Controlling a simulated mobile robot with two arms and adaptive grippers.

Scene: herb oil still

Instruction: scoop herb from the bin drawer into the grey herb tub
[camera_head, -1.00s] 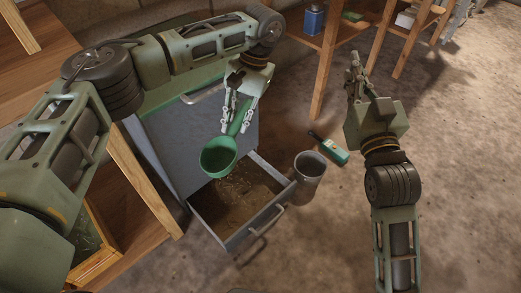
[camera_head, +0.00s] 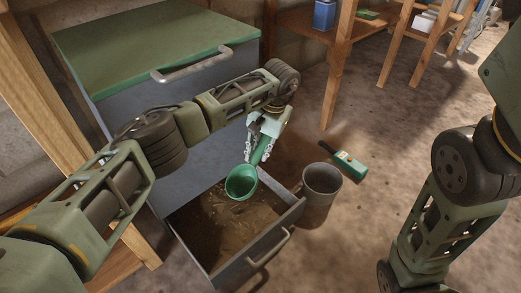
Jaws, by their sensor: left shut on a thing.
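My left gripper (camera_head: 266,127) is shut on the handle of a green scoop (camera_head: 241,183). The scoop's round bowl hangs over the open bin drawer (camera_head: 286,221), near its back right part. No herb shows clearly in the bowl. Brown loose herb (camera_head: 225,222) lies over the drawer floor. The grey herb tub (camera_head: 321,182) stands upright on the ground just right of the drawer, its mouth up; I cannot see its bottom. My right arm comes in at the right edge, and its gripper is out of view.
The grey cabinet with a green top (camera_head: 150,45) stands behind the drawer. A green handheld object (camera_head: 350,165) lies on the floor right of the tub. Wooden shelves (camera_head: 310,22) with a blue container (camera_head: 325,14) stand at the back. The floor between tub and right arm is clear.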

